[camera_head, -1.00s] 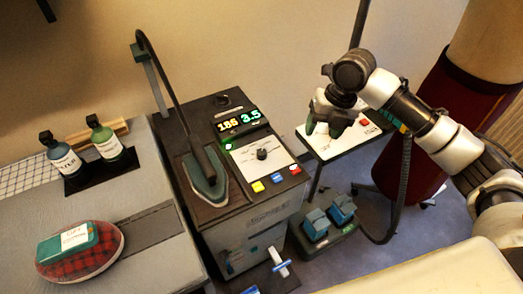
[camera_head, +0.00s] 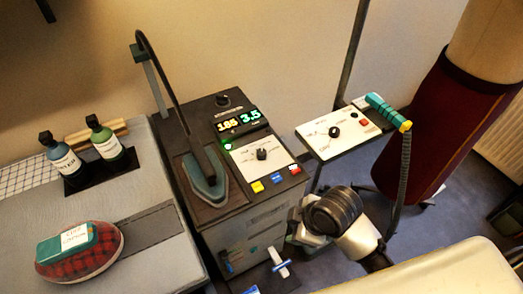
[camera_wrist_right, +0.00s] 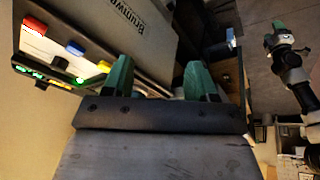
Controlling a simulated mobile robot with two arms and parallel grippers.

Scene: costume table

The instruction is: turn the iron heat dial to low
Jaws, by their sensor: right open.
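The steam station's panel (camera_head: 245,166) carries a black dial (camera_head: 262,154) on a white plate, below a display reading 185 and 3.5. I cannot read the dial's labels. The iron (camera_head: 205,182) rests on the station's top, left of the dial. My right gripper is low in front of the station's right side in the head view, its fingers hidden behind my wrist. In the right wrist view my right gripper (camera_wrist_right: 160,82) is open and empty, with the station's front and coloured buttons (camera_wrist_right: 75,48) beyond. My left gripper (camera_wrist_right: 279,28) seems to show small there.
A second white panel (camera_head: 316,144) with a black dial and red button stands to the right, with a teal handle (camera_head: 387,110) on it. Bottles (camera_head: 62,158) and a plaid cushion (camera_head: 85,262) are on the left table. The dial's plate is unobstructed in the head view.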

